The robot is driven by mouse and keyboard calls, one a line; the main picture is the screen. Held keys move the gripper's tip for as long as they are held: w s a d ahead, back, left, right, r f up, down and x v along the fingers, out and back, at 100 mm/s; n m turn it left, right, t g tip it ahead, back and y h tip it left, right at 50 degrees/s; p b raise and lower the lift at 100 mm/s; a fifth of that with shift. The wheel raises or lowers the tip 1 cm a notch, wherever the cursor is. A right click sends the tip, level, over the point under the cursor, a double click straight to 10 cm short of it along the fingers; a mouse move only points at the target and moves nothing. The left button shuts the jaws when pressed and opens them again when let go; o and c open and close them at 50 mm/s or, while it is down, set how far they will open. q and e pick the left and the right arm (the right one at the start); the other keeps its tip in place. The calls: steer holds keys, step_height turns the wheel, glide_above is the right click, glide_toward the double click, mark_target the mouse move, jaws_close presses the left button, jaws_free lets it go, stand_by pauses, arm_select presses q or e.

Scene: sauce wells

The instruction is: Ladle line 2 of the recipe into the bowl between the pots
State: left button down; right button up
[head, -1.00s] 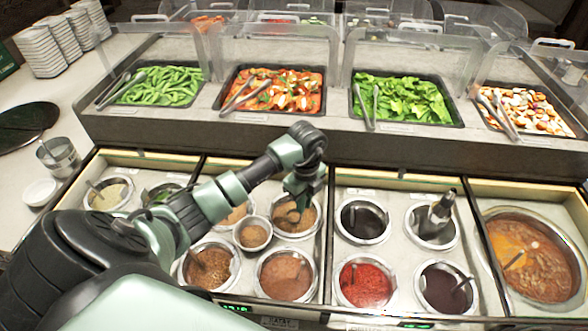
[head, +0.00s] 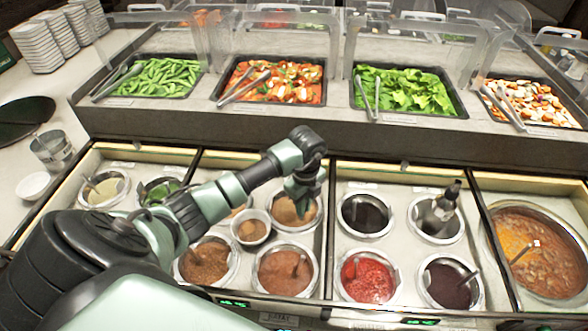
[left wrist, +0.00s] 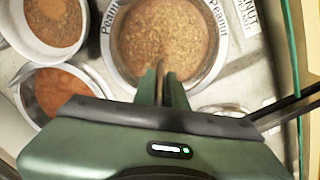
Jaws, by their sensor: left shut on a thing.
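My left gripper (head: 300,188) is over the upper right pot (head: 310,222) of the brown-sauce group. In the left wrist view it is shut on a thin upright ladle handle (left wrist: 160,75). The handle goes down into that pot, labelled "Peanut" (left wrist: 215,35), which holds grainy brown sauce (left wrist: 165,35). The ladle's cup end is not visible. The small bowl (head: 250,244) sits between the pots, left of the gripper, with brown contents; it also shows in the left wrist view (left wrist: 50,42). No recipe text is readable. My right gripper is not in view.
Two brown-sauce pots with ladles, front left (head: 206,278) and front right (head: 286,285), stand near the bowl. Further right are dark pots (head: 365,214) and a red one (head: 368,276). Food trays (head: 405,92) behind clear guards are at the back.

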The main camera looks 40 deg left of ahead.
arm_select(q)
steer(key=shift+f, duration=0.15)
steer(key=c, duration=1.4)
jaws_free()
steer(key=shift+o, duration=0.2)
steer(key=o, duration=0.6)
steer(key=shift+o, duration=0.2)
step_height(320, 180, up, 9)
steer(key=p, duration=0.7)
